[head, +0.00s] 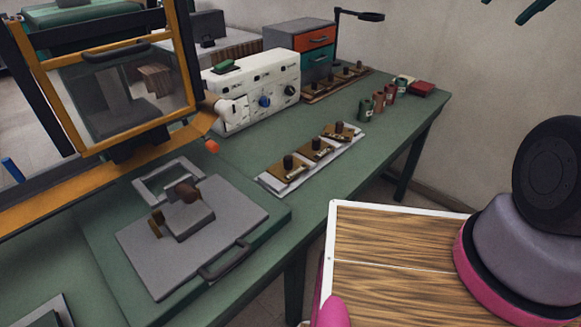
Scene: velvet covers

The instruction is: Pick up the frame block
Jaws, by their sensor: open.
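No block carries a label I can read, so I cannot tell for certain which is the frame block. Several brass-coloured blocks with black knobs stand in a row on a pale tray (262,182) in the middle of the green bench; one of them is the near block (285,174). Small tags on them are too small to read. My gripper is not in view; only parts of my own body show at the right.
An orange-framed machine with a window (125,95) rises at the left. A white control box (255,88) and drawers (300,45) stand behind. More knobbed blocks (340,80) and small cans (378,102) are at the back.

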